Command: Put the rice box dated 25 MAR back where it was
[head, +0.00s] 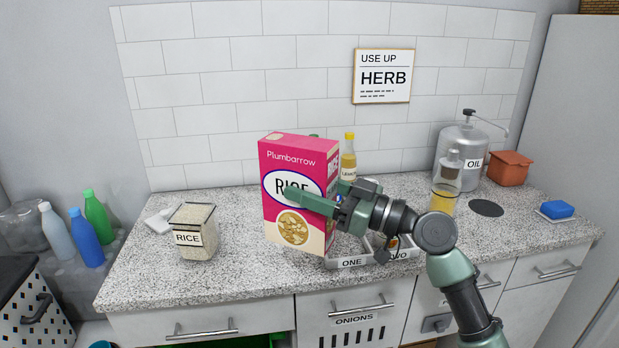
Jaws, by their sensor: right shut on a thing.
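A pink rice box (302,157) marked "Plumbarrow" stands upright in the middle of the head view. My right gripper (308,199) is shut on it, coming in from the right, with one finger across the front label. The other finger is mostly hidden by the box. No date can be read on the faces I see. I cannot tell whether the bottom of the box touches the counter (235,277). My left gripper is not in view.
A clear RICE container (191,233) stands left of the box. Trays labelled ONE (351,263) and TWO (401,254) sit close by on the right, partly behind my arm. A yellow-capped bottle (348,160) is behind.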

